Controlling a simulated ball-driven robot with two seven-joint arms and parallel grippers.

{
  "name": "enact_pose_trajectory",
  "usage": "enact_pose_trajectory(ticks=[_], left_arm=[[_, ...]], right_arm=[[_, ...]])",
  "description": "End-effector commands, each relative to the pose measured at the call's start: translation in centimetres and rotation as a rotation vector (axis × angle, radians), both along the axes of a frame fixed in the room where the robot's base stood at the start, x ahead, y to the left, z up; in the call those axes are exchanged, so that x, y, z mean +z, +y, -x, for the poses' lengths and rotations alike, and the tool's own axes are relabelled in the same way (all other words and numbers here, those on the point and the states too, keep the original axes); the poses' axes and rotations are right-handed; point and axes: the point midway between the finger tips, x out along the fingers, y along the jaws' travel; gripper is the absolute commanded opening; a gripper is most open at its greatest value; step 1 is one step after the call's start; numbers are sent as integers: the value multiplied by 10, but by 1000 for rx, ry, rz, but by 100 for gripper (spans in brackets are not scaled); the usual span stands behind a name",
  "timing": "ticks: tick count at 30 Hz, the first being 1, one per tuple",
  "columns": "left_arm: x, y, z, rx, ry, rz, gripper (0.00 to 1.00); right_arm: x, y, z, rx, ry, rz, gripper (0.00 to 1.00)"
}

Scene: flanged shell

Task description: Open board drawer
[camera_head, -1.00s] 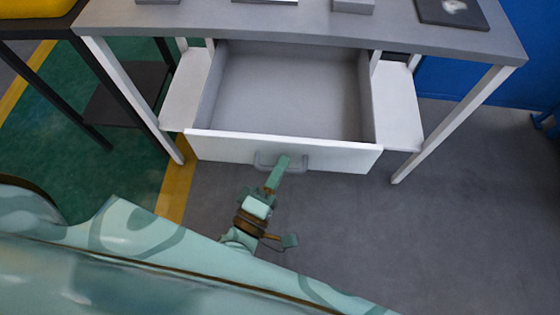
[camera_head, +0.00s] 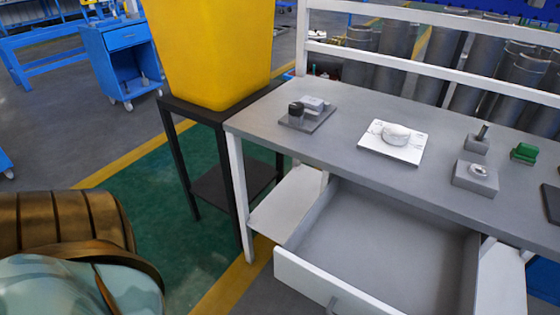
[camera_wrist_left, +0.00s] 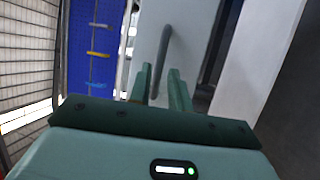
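The grey workbench (camera_head: 350,102) has a drawer under its top. The drawer (camera_head: 385,245) is pulled out and empty inside, with a white front (camera_head: 318,285). Its grey handle (camera_head: 338,307) shows at the bottom edge of the head view. In the left wrist view, the fingers of my left gripper (camera_wrist_left: 160,82) are apart. The handle (camera_wrist_left: 164,50) runs down toward the gap between them; I cannot tell whether either finger touches it. The left gripper is out of the head view. My right gripper is in neither current view.
A yellow bin (camera_head: 215,50) stands on a black stand (camera_head: 185,110) left of the bench. Small parts on plates, including a white plate (camera_head: 372,150) and a green piece (camera_head: 524,152), lie on the benchtop.

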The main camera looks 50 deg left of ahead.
Motion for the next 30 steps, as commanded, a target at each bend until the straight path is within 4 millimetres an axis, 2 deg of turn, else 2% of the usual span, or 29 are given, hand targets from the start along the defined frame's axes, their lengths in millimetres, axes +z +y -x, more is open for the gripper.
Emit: enact_pose_trajectory(ticks=[1, 6, 12, 18, 30], left_arm=[[-2, 2, 14, -2, 4, -2, 19], [-11, 7, 61, -2, 5, -1, 19], [-19, 12, 100, -2, 4, -1, 19], [-22, 14, 116, 0, 2, 1, 19], [-22, 14, 117, 0, 1, 1, 19]], right_arm=[[3, 0, -1, 0, -3, 0, 45], [6, 0, -3, 0, -8, 1, 45], [8, -1, -4, 1, -9, 1, 45], [9, -1, -4, 1, -10, 1, 45], [9, -1, -4, 1, -10, 1, 45]])
